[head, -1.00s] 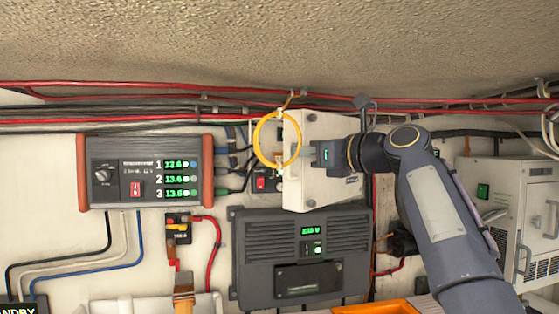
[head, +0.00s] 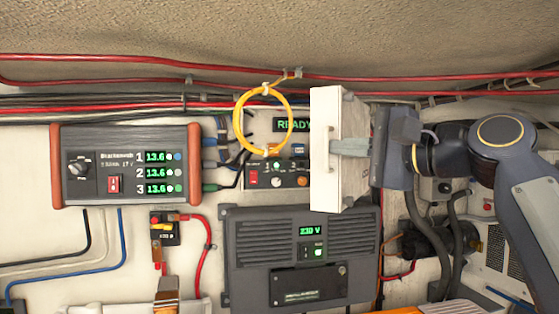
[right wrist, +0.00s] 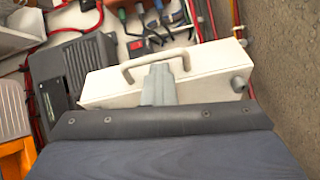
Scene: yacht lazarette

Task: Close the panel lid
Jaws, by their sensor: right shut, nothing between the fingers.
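The white panel lid (head: 326,185) stands open at the right of the switch panel (head: 270,187). It juts out from the wall, seen almost edge-on. In the right wrist view, the lid (right wrist: 215,65) shows a long face with a bar handle (right wrist: 128,70). My right gripper (head: 340,147) comes in from the right at the lid's mid-height. Its fingers are shut and empty. In the right wrist view, the fingertips (right wrist: 160,78) overlap the lid beside the handle; I cannot tell whether they touch it. My left gripper is out of view.
A yellow cable loop (head: 238,122) hangs in front of the panel's upper left. A charger box (head: 125,192) is at left, and a dark 230 V unit (head: 250,285) is below. Red cables (head: 420,92) run along the top. A READY display (head: 292,125) shows behind the lid.

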